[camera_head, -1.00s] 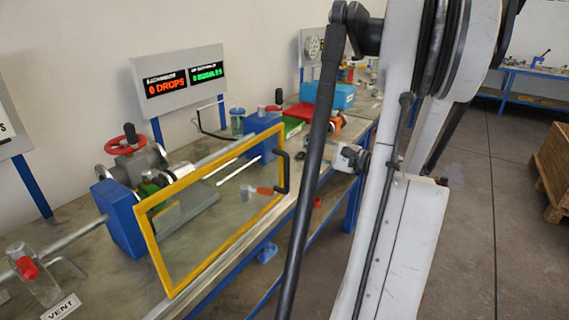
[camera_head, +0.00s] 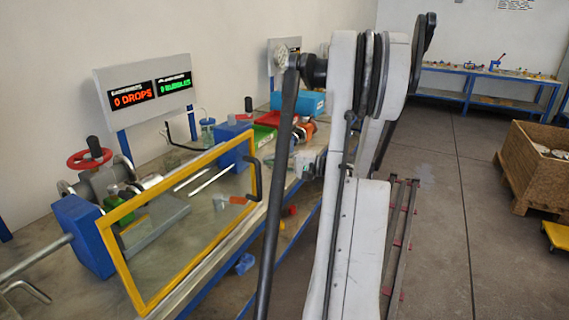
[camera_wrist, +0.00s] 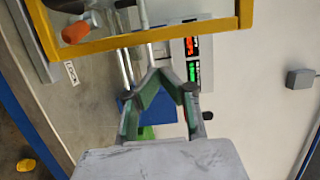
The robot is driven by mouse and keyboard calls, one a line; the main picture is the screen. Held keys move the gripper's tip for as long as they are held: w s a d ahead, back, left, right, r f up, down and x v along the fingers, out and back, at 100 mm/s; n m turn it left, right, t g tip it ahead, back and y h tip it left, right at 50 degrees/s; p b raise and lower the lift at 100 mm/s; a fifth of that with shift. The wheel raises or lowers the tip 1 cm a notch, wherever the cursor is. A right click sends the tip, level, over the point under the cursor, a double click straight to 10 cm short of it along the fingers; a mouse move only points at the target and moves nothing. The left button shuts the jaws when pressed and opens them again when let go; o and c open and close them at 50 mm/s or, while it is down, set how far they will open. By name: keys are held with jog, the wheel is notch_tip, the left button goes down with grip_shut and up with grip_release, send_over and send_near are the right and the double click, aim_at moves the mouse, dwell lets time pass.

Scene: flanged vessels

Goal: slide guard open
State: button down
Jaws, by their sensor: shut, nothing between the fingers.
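The guard is a clear panel in a yellow frame (camera_head: 185,215), standing upright along the bench front between two blue blocks. A black handle (camera_head: 257,180) is on its right edge. In the wrist view the yellow frame (camera_wrist: 150,37) crosses the upper left. My gripper (camera_wrist: 158,70) is shut and empty, its fingertips meeting just below the frame's long bar in that picture. I cannot tell whether they touch it. In the head view my arm hides the gripper or makes it hard to pick out.
An orange-handled part (camera_head: 235,200) shows at the guard. A valve with a red handwheel (camera_head: 90,158) stands behind it. A display board (camera_head: 145,95) rises at the back. A blue bin (camera_head: 298,102) is farther along the bench. A wooden crate (camera_head: 535,168) stands on the floor at right.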

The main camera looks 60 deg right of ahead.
aim_at(253, 165)
jog(key=a, duration=0.2)
jog(key=w+a, duration=0.1)
jog(key=a, duration=0.1)
jog(key=shift+w+a, duration=0.1)
jog(key=shift+a, duration=0.1)
dwell(0.3)
